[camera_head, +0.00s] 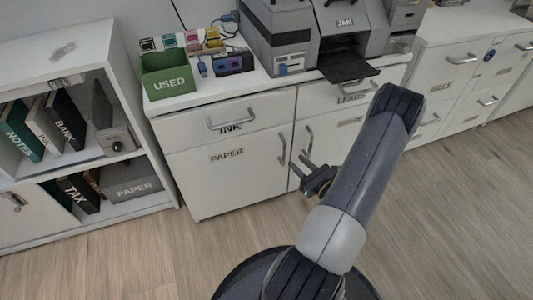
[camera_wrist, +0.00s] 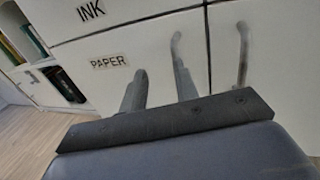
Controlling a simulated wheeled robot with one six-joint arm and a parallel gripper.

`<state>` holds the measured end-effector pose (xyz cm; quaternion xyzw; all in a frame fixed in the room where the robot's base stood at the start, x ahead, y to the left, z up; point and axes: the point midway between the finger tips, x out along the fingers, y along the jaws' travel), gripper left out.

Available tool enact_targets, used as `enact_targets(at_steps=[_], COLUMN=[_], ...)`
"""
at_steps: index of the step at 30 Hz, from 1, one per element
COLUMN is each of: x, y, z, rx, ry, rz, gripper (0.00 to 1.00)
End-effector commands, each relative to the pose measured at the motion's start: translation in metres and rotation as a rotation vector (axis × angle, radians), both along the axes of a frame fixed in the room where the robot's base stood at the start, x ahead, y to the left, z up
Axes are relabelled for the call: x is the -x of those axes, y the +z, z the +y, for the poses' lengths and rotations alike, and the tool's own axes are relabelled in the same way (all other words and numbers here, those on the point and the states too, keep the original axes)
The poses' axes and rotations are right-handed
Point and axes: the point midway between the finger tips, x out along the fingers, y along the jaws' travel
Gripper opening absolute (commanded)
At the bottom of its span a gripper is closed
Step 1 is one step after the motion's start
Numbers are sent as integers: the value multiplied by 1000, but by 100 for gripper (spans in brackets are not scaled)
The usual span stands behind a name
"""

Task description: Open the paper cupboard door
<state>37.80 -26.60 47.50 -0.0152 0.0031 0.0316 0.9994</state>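The paper cupboard door (camera_head: 222,178) is the white front labelled PAPER below the INK drawer, and it looks shut. Its grey upright handle (camera_head: 283,148) is near the door's right edge. My gripper (camera_head: 298,160) is in front of the cupboard, just right of and below that handle in the head view. In the wrist view the two fingers (camera_wrist: 160,76) are spread with nothing visible between them. The paper door handle (camera_wrist: 176,43) shows just beyond the tip of the right finger, which hides its lower part. I cannot tell whether they touch.
A second cupboard handle (camera_wrist: 243,45) stands close to the right, past the door seam. The INK drawer (camera_head: 225,120) is above. An open shelf (camera_head: 150,200) with books is at left. Wooden floor (camera_head: 140,255) before the cupboard is free.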

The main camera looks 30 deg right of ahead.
Motion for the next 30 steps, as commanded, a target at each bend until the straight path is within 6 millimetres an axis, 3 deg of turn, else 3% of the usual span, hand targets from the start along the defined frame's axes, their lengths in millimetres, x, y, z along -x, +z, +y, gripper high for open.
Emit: enact_targets(at_steps=[1,3,8,24,30], x=[6,10,7,-77,-93], y=[-16,-24,-28,-27,-27], z=[-9,-16,-21,-23,-24], rx=[-15,-27,-32,-30,-32], ry=[-43,-82,-105,-100,-102], rz=[-2,-6,-7,-8,-7], gripper=[29,29,29,29,29])
